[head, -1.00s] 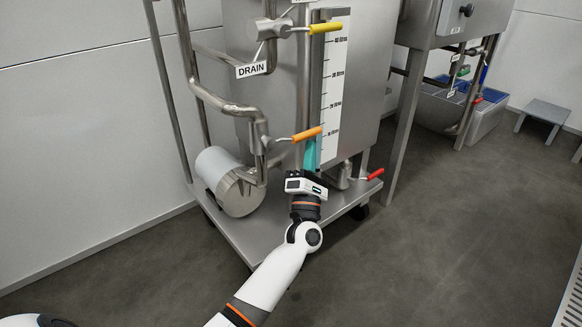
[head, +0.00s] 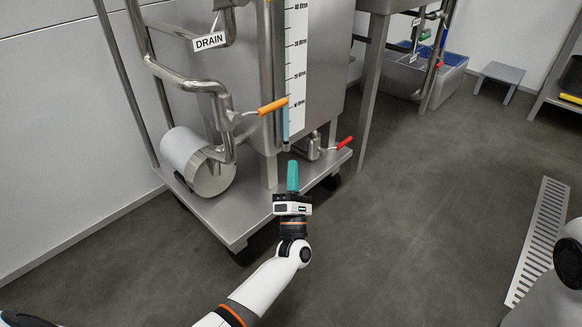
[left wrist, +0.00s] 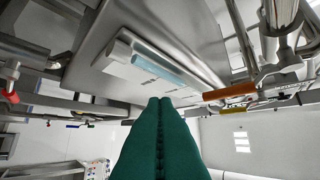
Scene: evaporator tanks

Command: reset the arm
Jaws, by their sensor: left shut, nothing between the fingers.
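My left gripper (head: 292,176) shows in the head view, its teal fingers pressed together and pointing up, with nothing between them. It is in front of the tank stand, apart from the valves and the gauge as far as I can tell. The shut teal fingers fill the lower middle of the left wrist view (left wrist: 160,135). My left arm reaches in from the bottom of the head view. A white part of my right arm shows at the right edge, but its gripper is out of view.
The steel tank stand (head: 228,222) carries a pipe, a cylindrical motor (head: 198,162), an orange valve handle (head: 272,106) and a red valve handle (head: 344,143). A litre scale (head: 296,70) is on the tank. A floor grate (head: 540,240) lies right. The floor between is clear.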

